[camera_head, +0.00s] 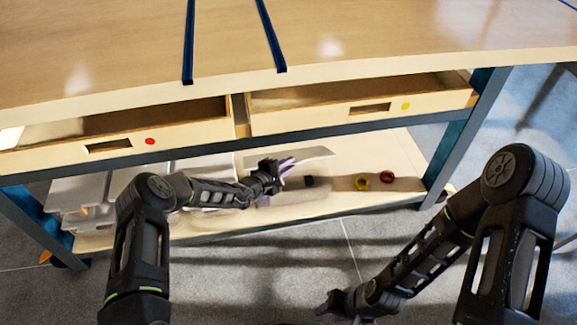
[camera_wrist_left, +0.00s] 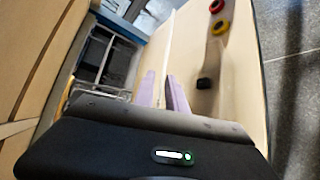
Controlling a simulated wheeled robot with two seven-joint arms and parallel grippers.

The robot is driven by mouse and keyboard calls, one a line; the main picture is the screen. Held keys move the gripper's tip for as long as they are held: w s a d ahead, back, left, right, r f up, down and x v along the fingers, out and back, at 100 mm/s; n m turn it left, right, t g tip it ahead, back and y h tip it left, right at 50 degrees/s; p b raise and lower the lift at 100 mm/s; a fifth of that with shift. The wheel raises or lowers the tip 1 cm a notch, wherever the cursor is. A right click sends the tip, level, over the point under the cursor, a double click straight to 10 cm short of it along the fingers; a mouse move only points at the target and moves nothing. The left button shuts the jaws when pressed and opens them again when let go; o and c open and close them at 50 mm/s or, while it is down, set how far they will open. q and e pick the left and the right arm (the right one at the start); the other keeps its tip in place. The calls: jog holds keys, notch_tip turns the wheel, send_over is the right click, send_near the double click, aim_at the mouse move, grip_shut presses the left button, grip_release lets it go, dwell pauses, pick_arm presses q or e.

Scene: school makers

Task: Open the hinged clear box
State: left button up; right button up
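A clear, greyish panel, seemingly the lid of the hinged clear box (camera_head: 312,154), stands tilted above the lower shelf, just beyond my left gripper. The box body is hard to make out against the shelf. My left gripper (camera_head: 287,166) is low in front of the bench, close to this panel. In the left wrist view its two purple fingers (camera_wrist_left: 162,88) stand apart, with a thin pale edge running up beyond the gap. I cannot tell whether they touch it. My right gripper (camera_head: 335,302) is low over the floor, away from the shelf; its fingers are too small to judge.
Two drawers stand open above the shelf, marked with a red dot (camera_head: 150,141) and a yellow dot (camera_head: 405,105). Several pale clear boxes (camera_head: 78,190) sit at the shelf's left. A black item (camera_head: 309,181), yellow ring (camera_head: 361,184) and red ring (camera_head: 387,177) lie right.

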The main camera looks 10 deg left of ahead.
pick_arm(q)
jog(key=shift+o, duration=0.9)
jog(key=shift+s, duration=0.15)
jog(key=p+v, duration=0.3)
jog(key=v, duration=0.4)
jog(key=shift+s+a, duration=0.15)
jog(key=shift+s, duration=0.15)
